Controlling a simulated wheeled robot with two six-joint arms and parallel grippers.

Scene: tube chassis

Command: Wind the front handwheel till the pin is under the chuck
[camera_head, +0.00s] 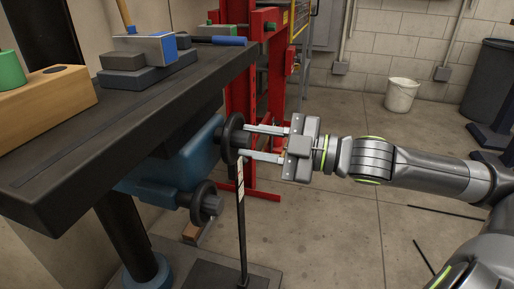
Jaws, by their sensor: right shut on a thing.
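A black handwheel (228,133) stands upright on the end of the blue body below the dark worktable (180,88). My right gripper (246,143) reaches it from the right, with its two pale fingers around the dark hub and shut on it. A second black handwheel (207,203) sits lower and is untouched. A thin yellowish rod (123,12), perhaps the pin, rises from a grey and blue block on the table and is cut by the top edge. I see no chuck in this view. My left gripper is out of view.
A wooden block (45,98) with a green cylinder (10,68) lies on the table at left. A blue-handled tool (215,40) lies at the back. A thin black post (241,225) stands below the gripper. A red frame (240,85) is behind.

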